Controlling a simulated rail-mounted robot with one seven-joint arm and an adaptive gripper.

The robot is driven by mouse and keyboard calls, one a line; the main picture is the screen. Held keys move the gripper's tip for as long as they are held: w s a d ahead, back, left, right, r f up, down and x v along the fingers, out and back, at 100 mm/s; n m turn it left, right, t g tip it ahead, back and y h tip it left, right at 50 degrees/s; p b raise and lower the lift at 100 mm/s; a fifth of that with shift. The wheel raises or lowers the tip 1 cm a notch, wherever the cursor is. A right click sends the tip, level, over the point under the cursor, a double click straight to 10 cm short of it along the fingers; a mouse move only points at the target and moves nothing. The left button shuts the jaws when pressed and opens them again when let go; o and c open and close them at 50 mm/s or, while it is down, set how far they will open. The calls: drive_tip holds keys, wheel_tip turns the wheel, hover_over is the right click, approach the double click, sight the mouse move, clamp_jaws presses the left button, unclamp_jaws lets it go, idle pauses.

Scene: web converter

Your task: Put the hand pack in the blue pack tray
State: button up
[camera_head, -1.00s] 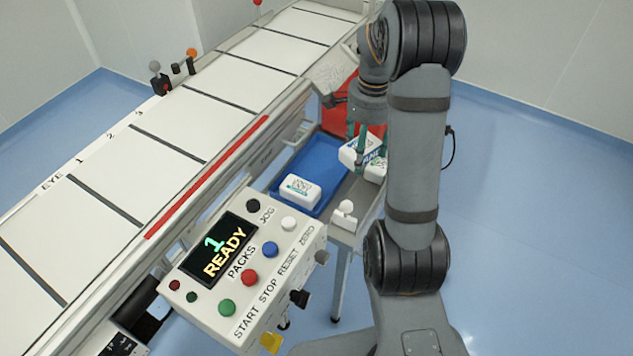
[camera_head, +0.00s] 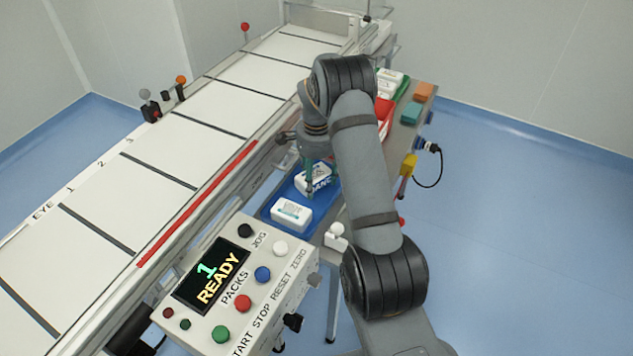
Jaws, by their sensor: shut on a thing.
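The blue pack tray (camera_head: 272,207) lies on the side table beside the conveyor, partly hidden by my arm. One white pack (camera_head: 291,213) lies at the tray's near end. A second white pack with dark blue lettering (camera_head: 314,179), the hand pack by its look, is over the far part of the tray. My gripper (camera_head: 309,188), with green fingers, is shut on this pack from above. I cannot tell whether the held pack touches the tray floor.
A red tray (camera_head: 385,116), a green tray (camera_head: 402,88) with white packs, and orange (camera_head: 423,92) and teal (camera_head: 411,113) blocks lie farther back. The conveyor (camera_head: 170,150) runs along the left.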

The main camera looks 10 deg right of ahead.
sight(316, 176)
drive_tip(key=shift+f, duration=0.8)
drive_tip(key=shift+f, duration=0.25)
drive_tip(key=o, duration=1.3)
drive_tip(key=shift+r, duration=0.1)
drive_tip(key=shift+c, duration=0.2)
drive_tip(key=shift+r, duration=0.1)
wheel_tip(316, 176, up, 12)
drive_tip(key=shift+r+p, duration=0.1)
drive_tip(key=shift+p, duration=0.25)
